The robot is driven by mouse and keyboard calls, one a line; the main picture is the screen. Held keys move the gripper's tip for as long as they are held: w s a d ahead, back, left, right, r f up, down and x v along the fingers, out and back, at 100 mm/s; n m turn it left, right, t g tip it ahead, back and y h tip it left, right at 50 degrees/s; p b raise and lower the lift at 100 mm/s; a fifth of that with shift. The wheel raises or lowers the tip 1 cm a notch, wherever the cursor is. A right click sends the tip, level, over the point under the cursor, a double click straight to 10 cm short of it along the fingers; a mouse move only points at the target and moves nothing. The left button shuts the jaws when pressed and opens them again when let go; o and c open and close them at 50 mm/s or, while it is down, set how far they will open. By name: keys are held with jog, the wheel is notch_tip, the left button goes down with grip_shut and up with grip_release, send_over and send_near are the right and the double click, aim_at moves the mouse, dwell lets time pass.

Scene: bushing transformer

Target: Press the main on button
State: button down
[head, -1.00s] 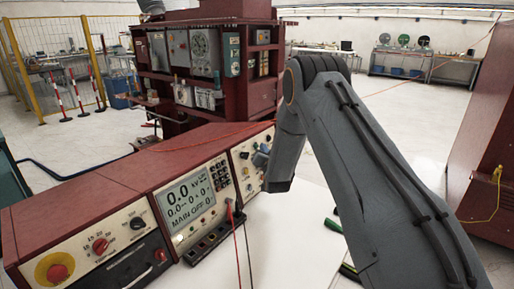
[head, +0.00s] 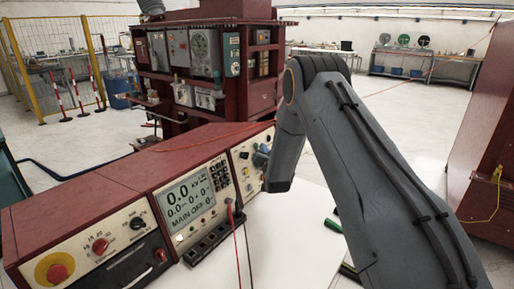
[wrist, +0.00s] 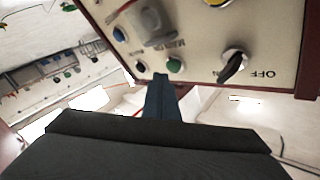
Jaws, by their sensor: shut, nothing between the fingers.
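The red control desk has a cream right-hand panel (head: 250,168) with buttons and knobs. The lettering by these buttons is too blurred to read surely. My gripper (wrist: 161,84) is shut and empty, its blue tips just below the green button in the picture; I cannot tell whether they touch it. In the head view, my gripper (head: 262,158) is at the panel, partly hidden by my arm. The screen (head: 188,198) reads MAIN OFF.
A black knob (wrist: 232,66) marked OFF sits beside the green button. A red emergency button (head: 57,272) on yellow is at the desk's left end. Red and black leads (head: 239,250) hang from the front. The white tabletop (head: 285,235) is mostly clear.

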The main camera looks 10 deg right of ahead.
jog(key=shift+w, duration=0.1)
jog(key=shift+w+a+f+b, duration=0.1)
jog(key=shift+w+a+b, duration=0.15)
jog(key=shift+b, duration=0.2)
jog(key=shift+w+a+f+b, duration=0.1)
jog(key=shift+w+a+b, duration=0.15)
jog(key=shift+a+b, duration=0.15)
dwell(0.9)
jog(key=shift+d, duration=0.1)
jog(key=shift+s+d+r+p, duration=0.2)
jog(key=shift+s+d+p, duration=0.2)
jog(key=shift+s+d, duration=0.2)
dwell(0.4)
jog(key=shift+s+d+r+p, duration=0.3)
jog(key=shift+s+d+p, duration=0.25)
jog(key=shift+s+d, duration=0.3)
jog(key=shift+s+d+r+p, duration=0.3)
jog(key=shift+s+d+p, duration=0.2)
jog(key=shift+s+d, duration=0.35)
